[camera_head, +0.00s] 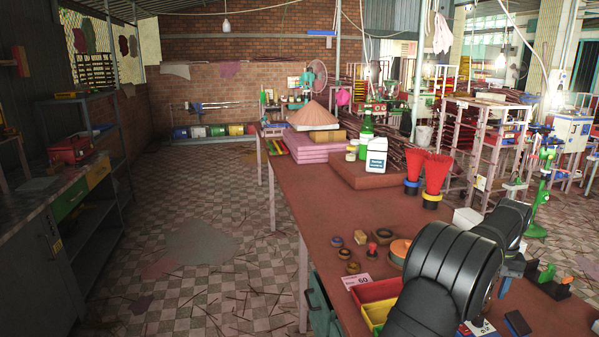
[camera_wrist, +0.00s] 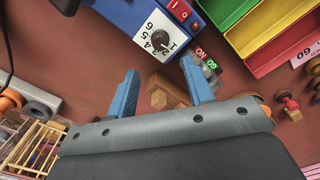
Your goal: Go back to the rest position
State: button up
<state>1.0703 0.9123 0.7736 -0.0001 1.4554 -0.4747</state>
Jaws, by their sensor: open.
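My gripper (camera_wrist: 162,93) is in the wrist view, its two blue fingers spread apart with a gap between them. Brown wooden blocks (camera_wrist: 168,92) show beyond the fingers, on the reddish-brown table; I cannot tell how far below they are. No object is held between the fingers.
A blue box with a numbered dial (camera_wrist: 150,28) lies just beyond the fingers. Red, green and yellow bins (camera_wrist: 262,38) are at upper right. Red incense bundles (camera_head: 436,172), a white bottle (camera_head: 376,156) and small round pieces (camera_head: 345,254) stand on the table.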

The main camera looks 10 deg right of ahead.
notch_tip(320, 180, up, 9)
notch_tip(320, 180, down, 18)
jog(key=shift+r, duration=0.1)
jog(key=shift+m, duration=0.3)
jog(key=m, duration=0.4)
notch_tip(320, 180, up, 17)
jog(key=n, duration=0.4)
jog(key=shift+n, duration=0.3)
